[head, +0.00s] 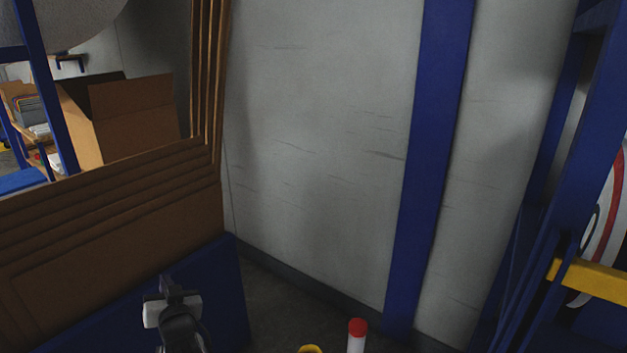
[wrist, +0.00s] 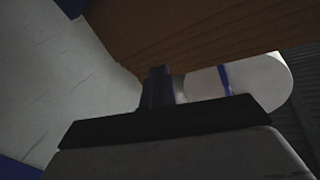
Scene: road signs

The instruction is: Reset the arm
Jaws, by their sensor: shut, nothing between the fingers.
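My gripper (head: 172,284) is at the lower left of the head view, in front of a blue panel below stacked brown cardboard. In the wrist view its dark fingers (wrist: 157,87) stand together at the centre, shut with nothing between them. The wrist view looks past the fingers towards the brown cardboard (wrist: 190,30) and a pale wall. Most of my arm is outside the head view.
Cardboard sheets (head: 110,215) stand at the left, with an open box (head: 135,120) behind. A grey wall (head: 320,120) with a blue post (head: 430,150) is ahead. A blue rack (head: 570,170) with round signs is right. A red-capped white post (head: 357,335) stands at the bottom.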

